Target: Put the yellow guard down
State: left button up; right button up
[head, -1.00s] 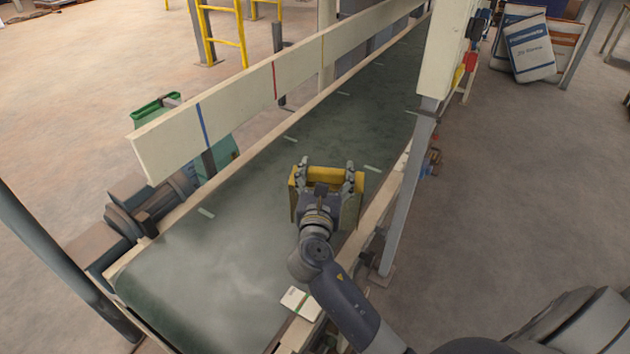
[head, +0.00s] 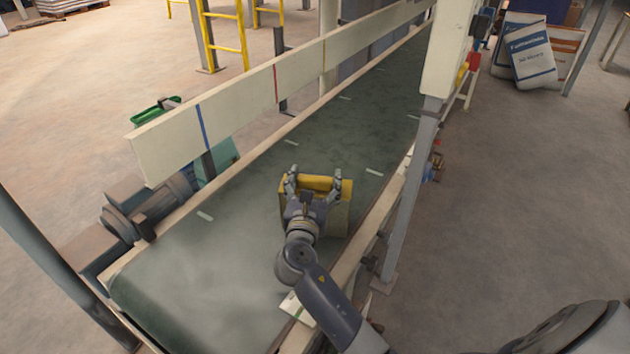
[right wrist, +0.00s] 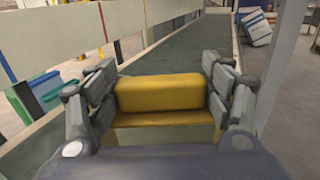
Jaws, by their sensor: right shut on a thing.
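The yellow guard (head: 337,218) is a box-like yellow piece over the green conveyor belt (head: 220,262). My right gripper (head: 312,180) has its fingers on either side of the guard's raised yellow part and is shut on it. In the right wrist view the guard (right wrist: 165,93) sits between the two fingers, its flat lower part partly hidden by the gripper body. I cannot tell whether the guard touches the belt. My left gripper does not show.
A long cream side board (head: 240,98) with coloured stripes runs along the belt's left side. A cream and grey post (head: 408,190) stands close on the right. A small white card (head: 297,308) lies on the near right rail. Bare belt lies around the guard.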

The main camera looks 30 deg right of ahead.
jog(key=shift+f, duration=0.1)
jog(key=o, duration=1.6)
